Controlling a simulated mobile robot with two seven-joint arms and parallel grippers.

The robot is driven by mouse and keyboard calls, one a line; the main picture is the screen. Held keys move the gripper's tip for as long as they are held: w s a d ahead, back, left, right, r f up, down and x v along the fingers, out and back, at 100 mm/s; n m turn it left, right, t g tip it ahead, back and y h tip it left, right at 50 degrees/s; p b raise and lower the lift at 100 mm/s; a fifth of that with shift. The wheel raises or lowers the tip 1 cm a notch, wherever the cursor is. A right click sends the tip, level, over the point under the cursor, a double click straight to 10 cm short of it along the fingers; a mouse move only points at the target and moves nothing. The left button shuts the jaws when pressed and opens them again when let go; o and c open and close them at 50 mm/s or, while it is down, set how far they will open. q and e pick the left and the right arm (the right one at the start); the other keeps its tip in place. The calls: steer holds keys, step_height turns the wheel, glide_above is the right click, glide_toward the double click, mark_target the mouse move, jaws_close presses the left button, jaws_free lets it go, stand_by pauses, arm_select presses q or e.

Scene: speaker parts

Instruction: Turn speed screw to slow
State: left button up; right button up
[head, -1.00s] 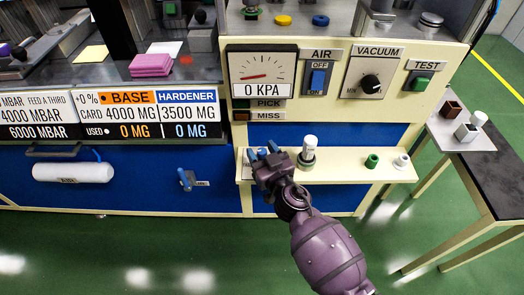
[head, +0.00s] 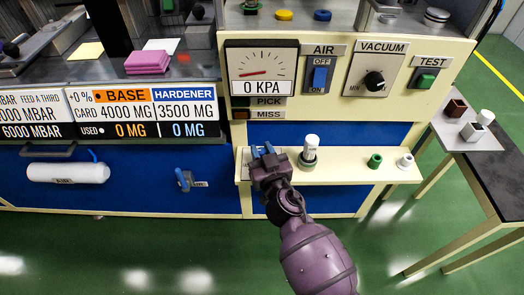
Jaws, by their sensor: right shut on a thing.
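My right gripper (head: 262,151) is at the left end of the cream shelf (head: 338,174) on the machine's front. Its blue fingertips point away from me, over a pale plate (head: 247,162) that is partly covered. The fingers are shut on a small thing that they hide. I cannot make out a speed screw or any slow marking; the gripper may be covering them. My left gripper is not in view.
A white-capped bottle (head: 310,150) stands on the shelf just right of the gripper. A green ring (head: 375,160) and a white ring (head: 405,161) lie farther right. The vacuum knob (head: 374,81) and air switch (head: 320,77) are above. A side table (head: 480,135) stands at right.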

stand_by(0.3)
steer(key=o, duration=0.9)
steer(key=shift+p+v, duration=0.55)
steer(key=shift+v, duration=4.9)
steer(key=shift+a+r, duration=0.1)
